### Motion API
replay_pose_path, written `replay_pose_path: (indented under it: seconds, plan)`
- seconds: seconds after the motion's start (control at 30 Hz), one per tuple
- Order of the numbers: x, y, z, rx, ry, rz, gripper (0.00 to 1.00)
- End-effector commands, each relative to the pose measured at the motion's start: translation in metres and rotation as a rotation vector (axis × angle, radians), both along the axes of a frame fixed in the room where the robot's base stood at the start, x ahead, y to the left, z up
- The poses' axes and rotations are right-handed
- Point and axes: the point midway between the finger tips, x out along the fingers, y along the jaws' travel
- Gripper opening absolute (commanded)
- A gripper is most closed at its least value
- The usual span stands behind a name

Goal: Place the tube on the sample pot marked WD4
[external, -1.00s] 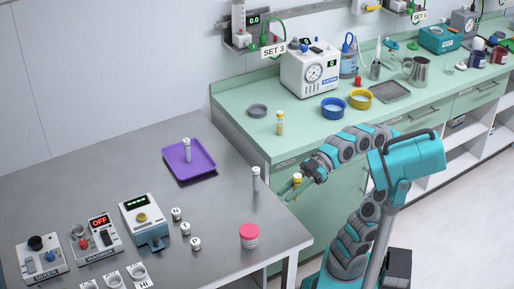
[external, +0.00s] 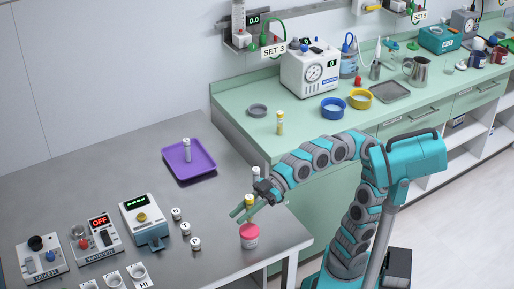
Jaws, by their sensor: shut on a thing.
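My gripper (external: 242,211) is shut on a yellow-capped tube (external: 249,201) and holds it roughly upright. The tube's lower part is partly hidden by the fingers. A pot with a pink-red lid (external: 249,231) stands near the right edge of the grey table, just below the gripper in the picture. The tube looks apart from the lid, but the exact height gap cannot be told. No WD4 marking can be read on the pot from here.
A white-capped tube (external: 256,174) stands just behind my gripper. Another tube stands on a purple tray (external: 204,166). Small labelled pieces (external: 185,229) and a device with a green display (external: 143,218) are to the left. A green counter (external: 240,98) runs behind.

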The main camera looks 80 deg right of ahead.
Motion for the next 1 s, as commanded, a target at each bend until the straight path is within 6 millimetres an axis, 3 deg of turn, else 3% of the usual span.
replay_pose_path:
  seconds: [0.17,0.43,0.8,0.83,1.0]
  plan:
    - [0.002,0.002,-0.008,-0.002,0.003,0.001,0.00]
    - [0.002,0.002,-0.037,-0.003,0.004,0.000,0.00]
    - [0.002,0.002,-0.041,-0.003,0.002,0.000,0.00]
    - [0.002,0.002,-0.040,-0.003,0.002,0.000,0.32]
    - [0.002,0.002,-0.039,-0.002,0.002,0.000,0.51]
